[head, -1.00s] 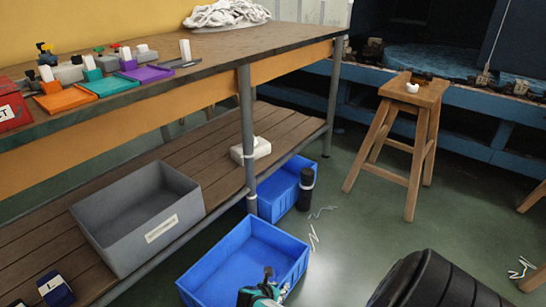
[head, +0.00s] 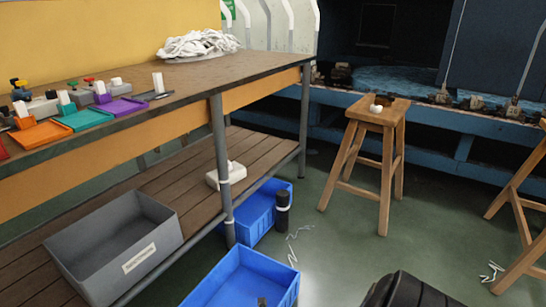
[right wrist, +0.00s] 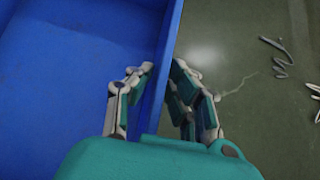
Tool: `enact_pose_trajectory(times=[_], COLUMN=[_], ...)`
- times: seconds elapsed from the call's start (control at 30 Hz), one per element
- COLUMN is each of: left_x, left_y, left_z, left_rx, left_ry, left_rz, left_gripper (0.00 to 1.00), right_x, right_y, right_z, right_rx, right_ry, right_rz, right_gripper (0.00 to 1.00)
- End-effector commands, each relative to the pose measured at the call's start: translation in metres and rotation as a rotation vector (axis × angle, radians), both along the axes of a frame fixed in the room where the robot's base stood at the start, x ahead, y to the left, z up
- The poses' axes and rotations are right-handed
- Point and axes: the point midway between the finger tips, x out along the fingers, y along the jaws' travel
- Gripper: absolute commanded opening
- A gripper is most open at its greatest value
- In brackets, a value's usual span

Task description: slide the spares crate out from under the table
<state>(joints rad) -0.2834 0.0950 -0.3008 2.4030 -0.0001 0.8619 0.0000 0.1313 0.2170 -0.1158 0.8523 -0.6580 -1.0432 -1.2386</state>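A blue open crate (head: 283,290) stands on the floor, in front of the table leg and partly out from beneath the table. It looks empty, and its lower part is cut off by the head view's bottom edge. In the right wrist view my right gripper (right wrist: 163,66) straddles the wall of the blue crate (right wrist: 60,70), one finger inside and one outside, and looks closed on it. Only a small tip of it shows at the bottom of the head view. My left gripper is not in view. No label on the crate can be seen.
The table (head: 150,88) has a slatted lower shelf with a grey labelled bin (head: 165,258). A second blue crate (head: 256,214) and a black cylinder (head: 282,212) stand behind the front crate. A wooden stool (head: 383,150) is at right.

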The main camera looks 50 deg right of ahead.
Motion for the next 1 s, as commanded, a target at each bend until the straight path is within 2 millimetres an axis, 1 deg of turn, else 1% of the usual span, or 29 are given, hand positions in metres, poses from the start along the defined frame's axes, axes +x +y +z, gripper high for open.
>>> enact_pose_trajectory(times=[0.03, 0.1, 0.13, 0.4, 0.53, 0.67, 1.0], left_x=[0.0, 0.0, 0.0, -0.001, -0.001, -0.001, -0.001], left_y=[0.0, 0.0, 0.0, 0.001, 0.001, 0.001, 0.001], left_z=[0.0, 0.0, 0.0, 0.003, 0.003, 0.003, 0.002], left_rx=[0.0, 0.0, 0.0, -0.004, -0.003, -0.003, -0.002], left_ry=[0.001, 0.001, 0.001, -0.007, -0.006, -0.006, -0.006], left_rz=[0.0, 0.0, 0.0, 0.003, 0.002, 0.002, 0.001], left_gripper=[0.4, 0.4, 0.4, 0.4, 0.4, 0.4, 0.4], right_x=[0.0, 0.0, 0.0, 0.001, 0.001, -0.001, -0.008], right_y=[0.0, 0.0, 0.0, 0.001, 0.007, 0.019, 0.067], right_z=[0.0, 0.0, 0.0, 0.001, 0.005, 0.017, 0.066], right_rx=[0.0, 0.0, 0.0, 0.001, 0.002, 0.004, 0.003], right_ry=[0.0, -0.001, -0.001, -0.003, -0.005, -0.006, -0.004], right_rz=[0.0, 0.0, 0.0, 0.001, 0.002, 0.002, 0.001], right_gripper=[0.25, 0.34, 0.36, 0.36, 0.36, 0.36, 0.36])
